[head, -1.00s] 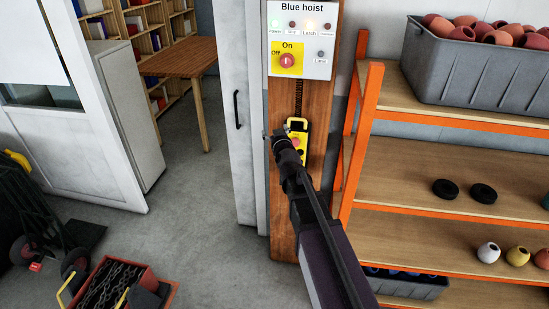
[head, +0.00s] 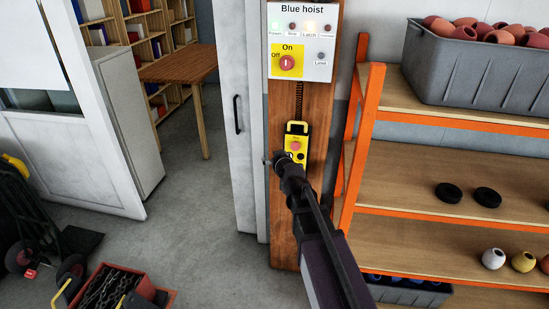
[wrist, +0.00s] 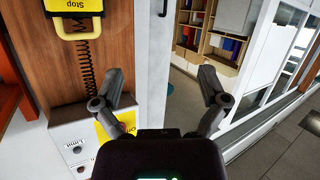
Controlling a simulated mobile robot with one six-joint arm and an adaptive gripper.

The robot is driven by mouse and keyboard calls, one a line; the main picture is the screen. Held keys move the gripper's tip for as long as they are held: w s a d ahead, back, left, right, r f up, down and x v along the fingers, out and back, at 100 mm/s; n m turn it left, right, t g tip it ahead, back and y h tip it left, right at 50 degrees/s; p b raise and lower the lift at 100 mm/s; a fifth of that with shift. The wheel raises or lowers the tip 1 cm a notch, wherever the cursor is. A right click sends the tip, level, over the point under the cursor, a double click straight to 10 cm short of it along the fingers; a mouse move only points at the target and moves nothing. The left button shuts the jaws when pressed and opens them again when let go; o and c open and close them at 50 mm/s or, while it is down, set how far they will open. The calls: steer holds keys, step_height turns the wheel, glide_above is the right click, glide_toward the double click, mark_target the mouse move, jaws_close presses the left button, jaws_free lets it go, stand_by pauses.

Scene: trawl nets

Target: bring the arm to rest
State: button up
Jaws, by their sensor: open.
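My gripper (head: 273,162) is in front of the wooden post, just below and left of the yellow pendant in the head view. In the wrist view my gripper (wrist: 162,85) has its two fingers spread wide with nothing between them. The yellow pendant (head: 296,140) with a red stop button hangs on the post from a coiled cord; its lower end is partly covered by my arm. Its yellow end with the word Stop also shows upside down at the top left of the wrist view (wrist: 72,8). My gripper appears apart from the pendant.
The Blue hoist panel (head: 301,42) is above, with a red knob on yellow and the Power and Latch lamps lit. An orange-framed shelf (head: 360,150) stands close on the right. A red crate of chain (head: 112,290) is on the floor at lower left.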

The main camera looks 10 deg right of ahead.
steer(key=shift+s+f, duration=0.1)
steer(key=s+d+f+m+g+h+b, duration=0.1)
steer(key=s+f+g, duration=0.3)
steer(key=s, duration=0.5)
steer(key=s+d+f+m+g+b, duration=0.1)
steer(key=s+d+f+g, duration=0.2)
steer(key=s+f+g, duration=0.2)
steer(key=s+d+f+m+g+h+b, duration=0.1)
steer(key=s+f+g, duration=0.4)
steer(key=s, duration=0.8)
step_height(320, 180, down, 3)
steer(key=shift+d+r+h+b, duration=0.2)
steer(key=shift+d+h+b, duration=0.15)
steer(key=shift+d, duration=0.5)
steer(key=c, duration=0.5)
steer(key=shift+a, duration=0.1)
